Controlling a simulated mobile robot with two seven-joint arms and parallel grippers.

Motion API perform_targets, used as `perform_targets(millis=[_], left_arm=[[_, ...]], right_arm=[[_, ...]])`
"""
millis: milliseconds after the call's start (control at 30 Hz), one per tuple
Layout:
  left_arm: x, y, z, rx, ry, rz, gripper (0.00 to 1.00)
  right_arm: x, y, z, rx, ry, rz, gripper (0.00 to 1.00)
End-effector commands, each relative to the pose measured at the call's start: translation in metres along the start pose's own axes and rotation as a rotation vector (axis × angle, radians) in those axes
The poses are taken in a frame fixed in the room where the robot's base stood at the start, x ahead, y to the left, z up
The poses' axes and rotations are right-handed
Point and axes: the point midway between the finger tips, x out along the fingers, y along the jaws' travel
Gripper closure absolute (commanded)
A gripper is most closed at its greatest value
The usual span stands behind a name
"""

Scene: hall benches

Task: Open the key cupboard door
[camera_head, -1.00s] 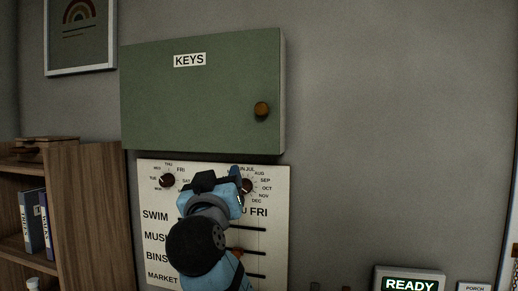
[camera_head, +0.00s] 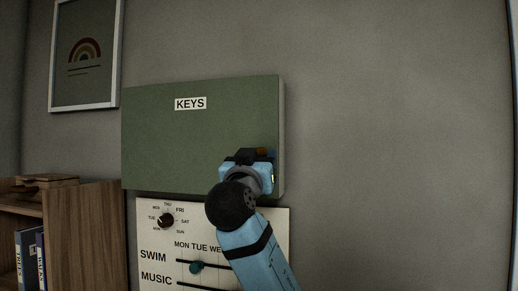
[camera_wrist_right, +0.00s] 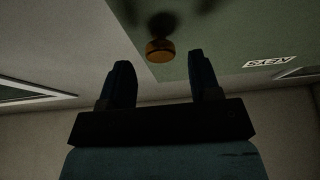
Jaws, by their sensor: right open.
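The green key cupboard (camera_head: 165,140) hangs on the wall with its door shut and a white KEYS label (camera_head: 190,103). My right gripper (camera_head: 262,154) is in front of the door's lower right part and covers most of the knob. In the right wrist view the orange-brown round knob (camera_wrist_right: 160,50) lies beyond the fingertips, roughly midway between the two open fingers (camera_wrist_right: 162,78). The fingers look apart from the knob. The green door (camera_wrist_right: 225,40) and its KEYS label also show there. My left gripper is not in view.
Below the cupboard is a white board (camera_head: 155,237) with dials and sliders, partly hidden by my right arm. A wooden shelf (camera_head: 85,235) with binders stands at the left. A framed rainbow picture (camera_head: 86,55) hangs upper left. The wall to the right is bare.

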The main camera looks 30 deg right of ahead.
Motion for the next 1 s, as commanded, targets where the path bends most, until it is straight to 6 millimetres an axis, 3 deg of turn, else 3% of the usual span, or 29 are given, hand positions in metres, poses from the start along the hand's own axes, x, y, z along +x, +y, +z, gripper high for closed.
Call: perform_targets(millis=[200, 500, 767, 1000], left_arm=[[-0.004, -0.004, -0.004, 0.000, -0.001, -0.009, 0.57], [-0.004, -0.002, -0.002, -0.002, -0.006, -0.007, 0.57], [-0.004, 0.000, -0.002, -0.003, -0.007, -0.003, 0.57], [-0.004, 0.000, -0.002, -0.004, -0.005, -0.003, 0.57]], right_arm=[[0.019, 0.000, 0.000, -0.001, 0.000, 0.000, 0.43], [0.021, 0.000, 0.000, 0.001, 0.000, -0.001, 0.43], [0.021, 0.000, 0.000, 0.000, 0.000, -0.001, 1.00], [0.020, -0.001, 0.000, 0.000, 0.000, 0.001, 1.00]])
